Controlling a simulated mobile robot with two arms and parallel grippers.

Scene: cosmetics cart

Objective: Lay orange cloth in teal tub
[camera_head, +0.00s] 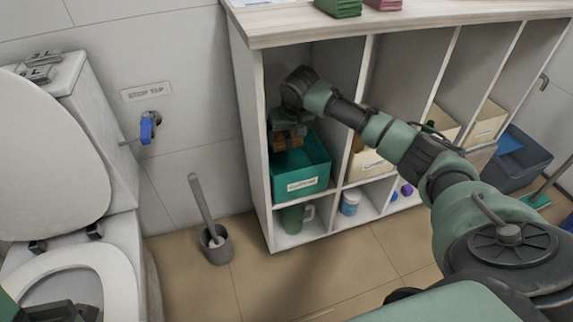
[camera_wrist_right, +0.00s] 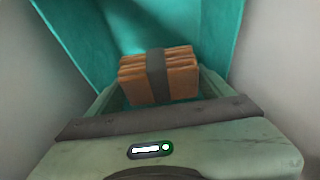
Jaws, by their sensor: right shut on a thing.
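The teal tub (camera_head: 303,176) stands in the left upper compartment of the shelf unit, with a white label on its front. My right gripper (camera_head: 287,134) reaches into that compartment, pointing down over the tub. It is shut on the folded orange cloth (camera_head: 289,141), which has a dark band around it. In the right wrist view the orange cloth (camera_wrist_right: 184,77) shows between the fingers, with the teal tub (camera_wrist_right: 75,30) walls around and beyond it. I cannot tell whether the cloth touches the tub's floor. My left gripper (camera_head: 50,313) is partly visible at the bottom left; its fingers are unclear.
Shelf dividers (camera_head: 361,100) stand close on both sides of the right gripper, under the countertop (camera_head: 290,22). Cream bins (camera_head: 369,170) fill neighbouring compartments. A green mug (camera_head: 294,217) is below the tub. A toilet (camera_head: 60,170) and brush holder (camera_head: 216,243) stand at left.

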